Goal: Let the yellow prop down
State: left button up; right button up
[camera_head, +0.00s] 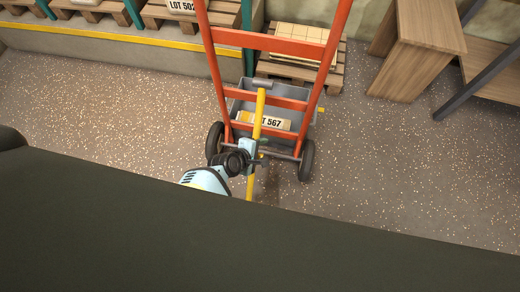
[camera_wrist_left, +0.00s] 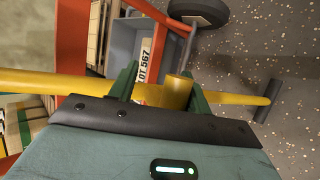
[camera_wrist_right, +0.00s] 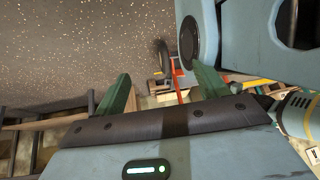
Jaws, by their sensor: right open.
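The yellow prop (camera_head: 259,117) is a long bar in front of the orange hand-truck-like frame (camera_head: 283,45); its end meets a dark grey crosspiece. In the left wrist view the prop (camera_wrist_left: 60,84) runs across the picture, with a short yellow stub (camera_wrist_left: 178,92) pointing toward me. My left gripper (camera_head: 256,158) is at the lower part of the prop. Its green fingers (camera_wrist_left: 160,88) stand apart around the stub, with a gap on one side; the stub is close to the other finger. My right gripper (camera_wrist_right: 160,92) is open and empty, away from the prop.
A grey bucket (camera_head: 310,117) with a LOT 567 label sits in the frame, between two black wheels (camera_head: 306,160). A loaded pallet (camera_head: 300,70) stands behind. A wooden bench (camera_head: 415,50) is at right. Speckled floor (camera_head: 110,100) is clear at left.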

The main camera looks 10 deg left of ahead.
pick_arm(q)
jog(key=shift+r, duration=0.15)
jog(key=p+v, duration=0.4)
jog(key=v, duration=0.3)
jog(key=shift+s+a, duration=0.2)
jog(key=shift+r, duration=0.1)
dwell(0.4)
